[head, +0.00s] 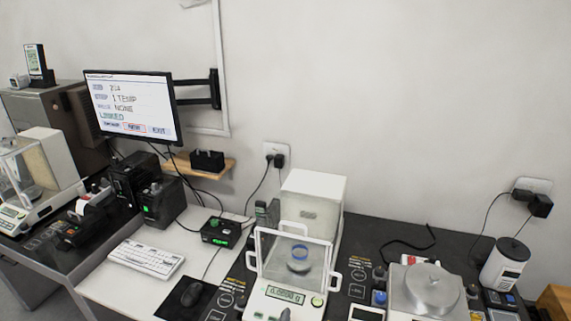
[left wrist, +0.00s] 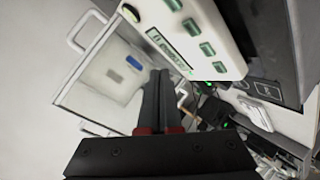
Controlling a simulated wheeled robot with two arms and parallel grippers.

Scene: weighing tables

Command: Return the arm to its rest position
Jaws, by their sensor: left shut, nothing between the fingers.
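My left gripper (left wrist: 158,85) shows in the left wrist view, its two dark fingers with red bases pressed together and nothing between them. The fingers point towards a glass-shielded balance, whose front panel with display and green buttons (left wrist: 190,38) fills the upper part of that view. Whether the fingertips touch it I cannot tell. In the head view this balance (head: 283,296) stands at bottom centre and its display reads about 0.0000 g. A blue-rimmed round item (head: 299,254) is inside its glass chamber. My right gripper is in neither view.
A monitor (head: 130,105) hangs at the left above a keyboard (head: 147,257) and mouse (head: 192,293). A second balance (head: 428,290) with a round metal pan stands at the right, near a white cylindrical device (head: 504,262). Another glass-shielded balance (head: 40,175) is far left.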

